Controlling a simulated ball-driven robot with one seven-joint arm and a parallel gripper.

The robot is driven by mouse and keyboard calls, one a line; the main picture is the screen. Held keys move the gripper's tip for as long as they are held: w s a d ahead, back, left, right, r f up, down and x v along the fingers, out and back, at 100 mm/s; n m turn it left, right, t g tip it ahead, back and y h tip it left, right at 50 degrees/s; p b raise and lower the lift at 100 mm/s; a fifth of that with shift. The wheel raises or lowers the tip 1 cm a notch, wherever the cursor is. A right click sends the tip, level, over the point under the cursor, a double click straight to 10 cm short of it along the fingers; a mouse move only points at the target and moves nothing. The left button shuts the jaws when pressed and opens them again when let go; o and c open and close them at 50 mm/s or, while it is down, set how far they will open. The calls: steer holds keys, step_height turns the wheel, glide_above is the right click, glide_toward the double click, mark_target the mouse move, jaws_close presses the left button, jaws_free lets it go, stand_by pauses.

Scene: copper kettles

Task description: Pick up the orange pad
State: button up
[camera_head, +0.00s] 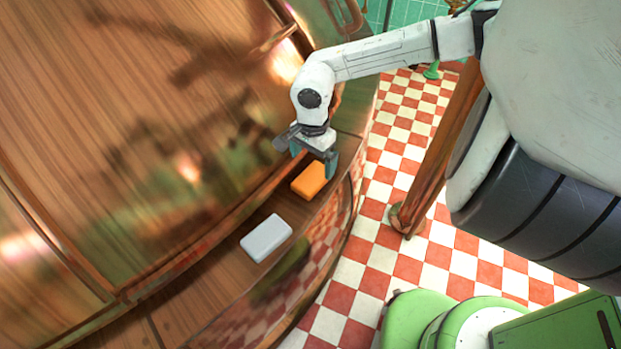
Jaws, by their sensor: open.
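The orange pad (310,180) is a small rounded block lying on the narrow curved wooden ledge (222,291) in the head view. My gripper (313,163) is open at the pad's far end, with its two fingers spread apart. One finger is at the upper left of the pad and the other is at its right edge. I cannot tell whether either finger touches the pad. The pad's far end is partly hidden by the gripper.
A white pad (266,238) lies on the same ledge, nearer and to the left. A tall shiny copper and wood wall (130,130) rises behind the ledge. Below is a red and white checkered floor (425,255). A wooden post (437,150) stands at the right.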

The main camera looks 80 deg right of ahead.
mark_target(312, 176)
steer(key=shift+a+f+p, duration=0.1)
steer(key=shift+f+p, duration=0.3)
steer(key=shift+f, duration=2.7)
steer(key=shift+c, duration=0.3)
steer(key=c, duration=1.2)
steer(key=shift+o, duration=0.2)
steer(key=shift+r, duration=0.55)
steer(key=r, duration=0.2)
steer(key=shift+s+r, duration=0.2)
steer(key=shift+r, duration=0.1)
steer(key=s+a+r+b, duration=0.1)
steer(key=s+a+r, duration=0.3)
steer(key=s+r, duration=0.5)
steer(key=s, duration=0.4)
steer(key=shift+a+r+b, duration=0.2)
steer(key=shift+b, duration=0.2)
